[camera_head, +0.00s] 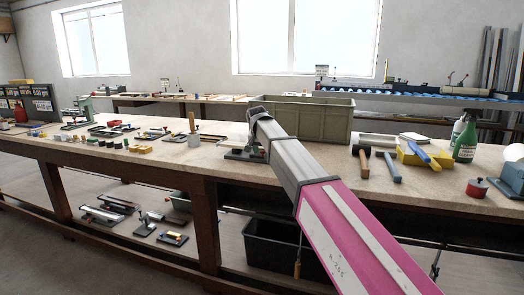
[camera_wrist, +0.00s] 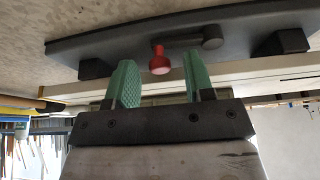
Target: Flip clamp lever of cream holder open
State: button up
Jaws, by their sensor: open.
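In the wrist view a dark grey base plate (camera_wrist: 120,42) lies on the bench top, with a grey lever arm (camera_wrist: 190,42) that ends in a red knob (camera_wrist: 159,62). My gripper (camera_wrist: 158,82) is open, with green pads to the left and right of the knob's line. The knob appears between or just beyond the fingertips; contact is not visible. A pale cream strip (camera_wrist: 235,78) runs behind the fingers; I cannot tell if it belongs to the holder. In the head view a small dark-based clamp device (camera_head: 240,154) sits beside my arm's far end, partly covered; my fingers are hidden there.
A grey-green crate (camera_head: 310,118) stands behind my arm on the bench (camera_head: 150,160).

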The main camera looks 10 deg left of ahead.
grip_shut()
jog(key=shift+s+m, duration=0.15)
jog(key=shift+m, duration=0.15)
jog(key=m, duration=0.1)
jog(key=s+m+h, duration=0.1)
jog(key=shift+s+a+m, duration=0.1)
jog(key=shift+a+m, duration=0.2)
jog(key=shift+a, duration=0.1)
jog(key=m, duration=0.1)
jog(key=s+a+m+g+h, duration=0.1)
jog(key=m, duration=0.1)
jog(key=shift+s+m, duration=0.1)
jog(key=shift+m, duration=0.2)
jog(key=m, duration=0.1)
jog(key=a+m+g+h, duration=0.1)
jog(key=m, duration=0.1)
jog(key=shift+s+a+r, duration=0.1)
jog(key=shift+s+a, duration=0.15)
jog(key=shift+s, duration=0.15)
jog(key=shift+s+a+m+g+h, duration=0.2)
jog(key=shift+a+m+g, duration=0.15)
jog(key=shift+m, duration=0.55)
jog(key=shift+s+a+m+g+h, duration=0.1)
jog(key=shift+a+m+g+h, duration=0.15)
jog(key=shift+m, duration=0.65)
jog(key=shift+a, duration=0.1)
